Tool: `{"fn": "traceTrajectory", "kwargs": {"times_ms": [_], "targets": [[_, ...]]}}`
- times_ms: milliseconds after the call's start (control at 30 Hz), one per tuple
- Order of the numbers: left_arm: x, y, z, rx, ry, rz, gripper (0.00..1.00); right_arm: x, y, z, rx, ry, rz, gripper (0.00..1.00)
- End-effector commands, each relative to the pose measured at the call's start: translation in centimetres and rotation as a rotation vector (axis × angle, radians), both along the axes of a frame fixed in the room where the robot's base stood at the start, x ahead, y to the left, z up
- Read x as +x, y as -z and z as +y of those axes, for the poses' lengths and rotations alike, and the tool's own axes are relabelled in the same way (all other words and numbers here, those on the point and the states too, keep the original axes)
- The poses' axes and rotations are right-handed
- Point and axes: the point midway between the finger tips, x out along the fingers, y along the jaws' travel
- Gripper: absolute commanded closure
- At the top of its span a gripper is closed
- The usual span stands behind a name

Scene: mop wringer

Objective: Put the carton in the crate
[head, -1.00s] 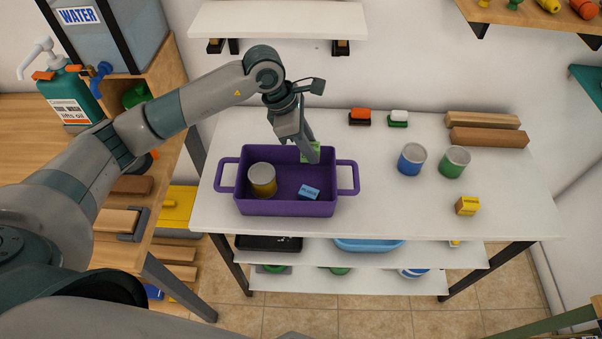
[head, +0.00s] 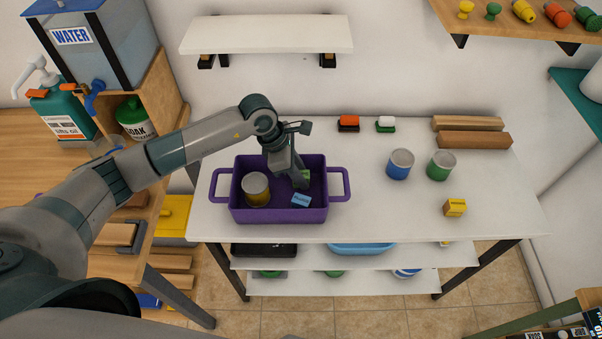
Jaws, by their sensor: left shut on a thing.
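The purple crate (head: 275,216) with two side handles stands on the white table. My left gripper (head: 301,183) reaches down into its back right part. It is shut on a small green carton (head: 307,174), mostly hidden behind the fingers. The carton is within the crate's outline; I cannot tell whether it touches the floor. A small blue box (head: 301,200) lies in the crate just in front of the gripper. A yellow can with a grey lid (head: 256,190) stands in the crate's left part. My right gripper is not in view.
On the table (head: 380,217), right of the crate, stand a blue can (head: 400,164), a green can (head: 441,165) and a yellow box (head: 454,208). A white shelf (head: 266,34) hangs above.

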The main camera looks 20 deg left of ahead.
Motion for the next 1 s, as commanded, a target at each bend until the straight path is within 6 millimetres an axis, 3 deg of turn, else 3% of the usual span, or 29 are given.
{"fn": "traceTrajectory", "kwargs": {"times_ms": [500, 533, 1000], "targets": [[0.03, 1.06, 0.05, 0.000, 0.001, -0.001, 0.99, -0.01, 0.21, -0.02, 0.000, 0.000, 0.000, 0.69], [0.03, 0.89, 0.05, 0.000, 0.000, -0.001, 0.70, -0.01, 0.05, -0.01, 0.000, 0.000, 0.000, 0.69], [0.03, 0.47, 0.05, 0.000, 0.000, -0.001, 0.69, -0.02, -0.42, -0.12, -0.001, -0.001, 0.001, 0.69]]}}
